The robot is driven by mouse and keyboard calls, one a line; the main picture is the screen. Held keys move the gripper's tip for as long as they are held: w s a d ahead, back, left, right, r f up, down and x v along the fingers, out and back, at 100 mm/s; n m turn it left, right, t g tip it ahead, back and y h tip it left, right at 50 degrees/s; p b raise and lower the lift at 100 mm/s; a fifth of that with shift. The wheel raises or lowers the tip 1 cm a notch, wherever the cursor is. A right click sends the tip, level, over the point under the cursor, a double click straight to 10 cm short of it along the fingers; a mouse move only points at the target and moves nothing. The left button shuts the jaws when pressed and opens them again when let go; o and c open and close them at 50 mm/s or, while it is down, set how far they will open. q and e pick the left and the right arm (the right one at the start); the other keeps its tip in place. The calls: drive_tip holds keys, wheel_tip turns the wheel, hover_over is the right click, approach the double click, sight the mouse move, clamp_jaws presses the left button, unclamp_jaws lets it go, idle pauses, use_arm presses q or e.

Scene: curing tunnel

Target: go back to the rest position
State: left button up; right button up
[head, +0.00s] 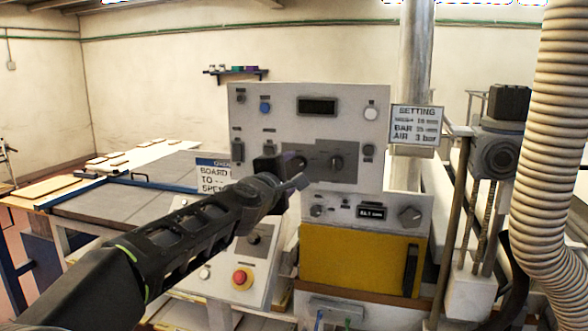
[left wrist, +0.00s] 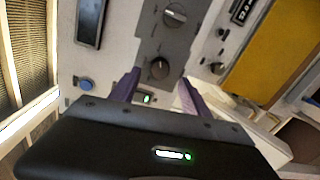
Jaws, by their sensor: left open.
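My left gripper (head: 296,176) is in front of the lower part of the grey control panel (head: 285,92); my left arm reaches to it from the lower left. In the left wrist view the two purple fingers of the left gripper (left wrist: 158,92) are apart, with nothing held between them. A black knob (left wrist: 159,68) shows just beyond the fingertips; I cannot tell whether they touch it. The same panel has a dark display (head: 317,106), a blue button (head: 265,108) and a white button (head: 371,113). My right gripper is not in view.
A slanted console with a red emergency button (head: 241,279) stands below my left arm. A yellow cabinet front (head: 350,258) is under the panel. A ribbed hose (head: 556,130) and a metal pipe (head: 415,60) rise at right. A grey table (head: 110,207) is at left.

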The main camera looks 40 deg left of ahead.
use_arm(q)
drive_tip(key=v, duration=0.2)
drive_tip(key=shift+s+d, duration=0.1)
drive_tip(key=shift+s, duration=0.15)
